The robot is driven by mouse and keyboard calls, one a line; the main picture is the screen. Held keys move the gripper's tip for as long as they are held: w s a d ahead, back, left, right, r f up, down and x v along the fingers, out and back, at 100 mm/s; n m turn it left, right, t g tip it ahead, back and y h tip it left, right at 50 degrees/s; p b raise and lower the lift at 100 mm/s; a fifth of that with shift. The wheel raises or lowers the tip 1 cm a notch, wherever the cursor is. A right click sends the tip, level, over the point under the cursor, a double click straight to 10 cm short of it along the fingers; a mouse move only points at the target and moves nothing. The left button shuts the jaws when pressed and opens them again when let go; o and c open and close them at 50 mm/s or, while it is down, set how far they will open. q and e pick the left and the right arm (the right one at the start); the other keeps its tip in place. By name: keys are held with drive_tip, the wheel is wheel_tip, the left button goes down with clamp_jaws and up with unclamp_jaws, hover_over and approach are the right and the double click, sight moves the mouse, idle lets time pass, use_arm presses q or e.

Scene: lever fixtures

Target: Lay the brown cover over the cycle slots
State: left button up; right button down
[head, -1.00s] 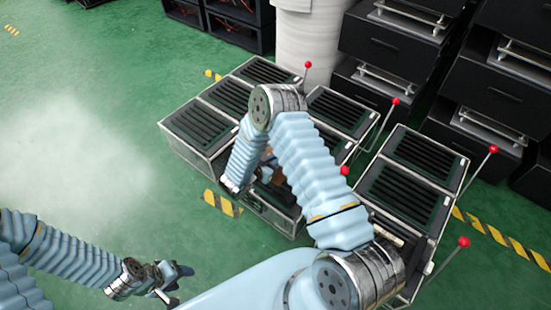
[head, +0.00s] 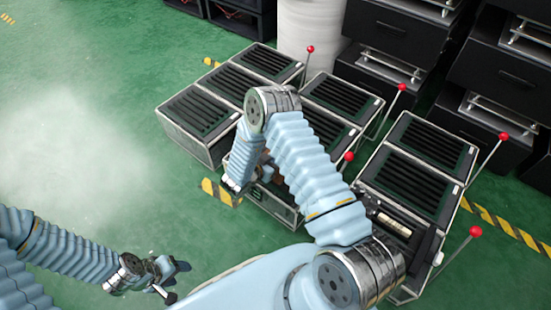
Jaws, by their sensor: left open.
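Black slotted panels top the fixtures: the left row (head: 200,111), the middle row (head: 345,96) and the right row (head: 434,137). The front bay of the middle row (head: 282,207) is largely hidden by my right arm. I cannot clearly make out a brown cover; only a small brownish patch shows beside my right forearm. My left gripper (head: 168,278) is open and empty above the green floor, well apart from the fixtures at lower left. My right forearm reaches down at the middle row's front left, and its gripper is hidden.
Red-knobbed levers (head: 349,156) stand beside the rows; another is at the front right (head: 475,231). The right row's front bay holds a cream cylinder (head: 394,226). Dark cabinets (head: 505,75) and a white column (head: 309,35) stand behind. The floor at left (head: 80,150) is clear.

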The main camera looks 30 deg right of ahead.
drive_tip(key=c, duration=1)
unclamp_jaws()
